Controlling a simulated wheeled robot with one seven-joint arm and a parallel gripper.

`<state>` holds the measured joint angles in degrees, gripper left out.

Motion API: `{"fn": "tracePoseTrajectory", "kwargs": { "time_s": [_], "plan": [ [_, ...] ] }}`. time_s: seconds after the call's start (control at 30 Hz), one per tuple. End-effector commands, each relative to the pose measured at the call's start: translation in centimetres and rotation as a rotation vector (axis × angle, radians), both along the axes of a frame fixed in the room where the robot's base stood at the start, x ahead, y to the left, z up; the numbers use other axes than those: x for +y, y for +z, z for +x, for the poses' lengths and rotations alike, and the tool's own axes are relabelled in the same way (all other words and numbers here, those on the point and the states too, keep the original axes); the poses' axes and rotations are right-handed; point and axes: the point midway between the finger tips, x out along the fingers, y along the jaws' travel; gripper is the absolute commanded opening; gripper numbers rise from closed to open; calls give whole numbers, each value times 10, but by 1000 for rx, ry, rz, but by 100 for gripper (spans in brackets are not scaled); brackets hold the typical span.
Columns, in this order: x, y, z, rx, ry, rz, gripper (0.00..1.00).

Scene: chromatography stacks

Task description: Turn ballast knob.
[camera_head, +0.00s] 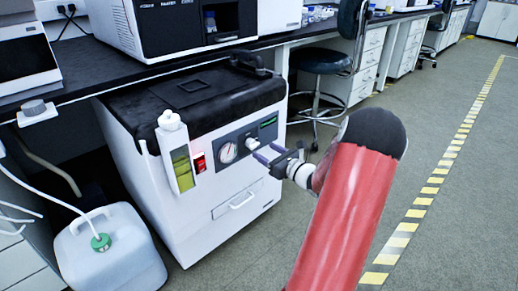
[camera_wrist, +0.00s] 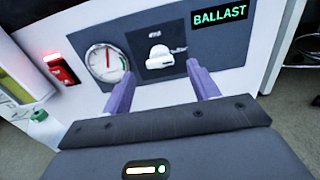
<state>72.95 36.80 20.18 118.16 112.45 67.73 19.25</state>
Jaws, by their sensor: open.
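The ballast knob (camera_wrist: 160,56) is a white knob on a dark square plate in the wrist view, below a small label. A lit green BALLAST sign (camera_wrist: 220,16) is to its right. In the head view the knob (camera_head: 251,143) shows just left of my gripper (camera_head: 264,154) on the panel of the white pump cabinet. My gripper (camera_wrist: 163,87) is open, with purple fingers apart. The knob appears between the fingers and a little beyond their tips in the wrist view. I see no contact with the knob.
A round gauge (camera_head: 228,152) and a red lit switch (camera_head: 199,163) are left of the knob. A sight tube (camera_head: 181,168) with yellow-green liquid stands further left. A white jug (camera_head: 110,255) is on the floor. A stool (camera_head: 320,62) stands behind; floor at right is clear.

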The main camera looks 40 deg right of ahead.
Motion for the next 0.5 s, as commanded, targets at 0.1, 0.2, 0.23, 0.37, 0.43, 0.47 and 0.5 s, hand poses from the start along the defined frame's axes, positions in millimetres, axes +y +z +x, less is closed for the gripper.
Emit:
{"fn": "tracePoseTrajectory", "kwargs": {
  "time_s": [0.1, 0.2, 0.23, 0.37, 0.43, 0.47, 0.5],
  "plan": [
    [3, -1, 20, 0, 3, 0, 60],
    [3, 0, 32, 0, 2, -1, 60],
    [3, -1, 34, 1, 2, -1, 60],
    [4, 0, 41, 0, 2, -1, 60],
    [4, 0, 42, 1, 2, -1, 60],
    [4, 0, 42, 1, 2, -1, 60],
    [4, 0, 42, 1, 2, -1, 60]
  ]
}}
